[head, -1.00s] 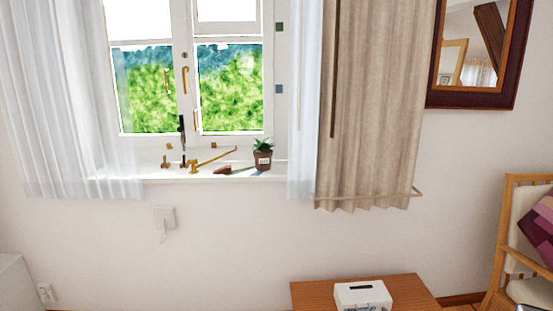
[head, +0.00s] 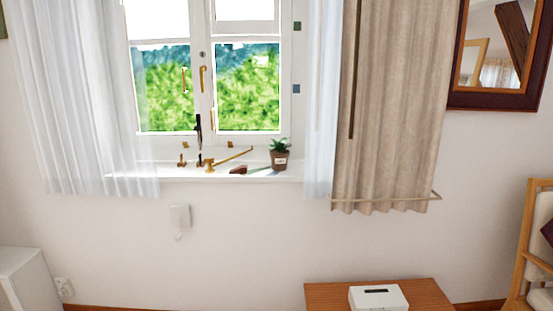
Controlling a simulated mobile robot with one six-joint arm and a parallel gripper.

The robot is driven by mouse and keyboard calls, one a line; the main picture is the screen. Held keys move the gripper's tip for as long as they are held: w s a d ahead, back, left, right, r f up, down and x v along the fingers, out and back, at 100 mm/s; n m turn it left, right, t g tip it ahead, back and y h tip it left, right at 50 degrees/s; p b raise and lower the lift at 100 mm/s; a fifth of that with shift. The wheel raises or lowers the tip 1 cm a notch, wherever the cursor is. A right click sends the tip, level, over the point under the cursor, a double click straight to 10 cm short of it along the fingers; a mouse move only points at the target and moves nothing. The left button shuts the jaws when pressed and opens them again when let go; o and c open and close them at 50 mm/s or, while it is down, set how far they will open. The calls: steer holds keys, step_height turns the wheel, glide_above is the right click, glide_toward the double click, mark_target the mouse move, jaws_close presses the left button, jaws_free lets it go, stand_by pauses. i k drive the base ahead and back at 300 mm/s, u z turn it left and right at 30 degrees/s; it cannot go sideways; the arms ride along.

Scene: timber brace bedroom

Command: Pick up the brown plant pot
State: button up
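The brown plant pot (head: 280,162) stands upright on the white window sill (head: 222,174), near its right end. A small green plant (head: 280,147) grows from it, and a pale label is on its front. My gripper is not in the head view, and nothing touches the pot.
A dark reddish-brown object (head: 238,170) and a brass window stay (head: 228,158) lie left of the pot. A sheer white curtain (head: 320,100) hangs close to its right. Below stands a wooden table (head: 325,294) with a white box (head: 378,298); a wooden chair (head: 530,230) is at right.

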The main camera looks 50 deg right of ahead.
mark_target(279, 154)
steer(key=u, duration=0.05)
steer(key=i, duration=1)
steer(key=z, duration=0.05)
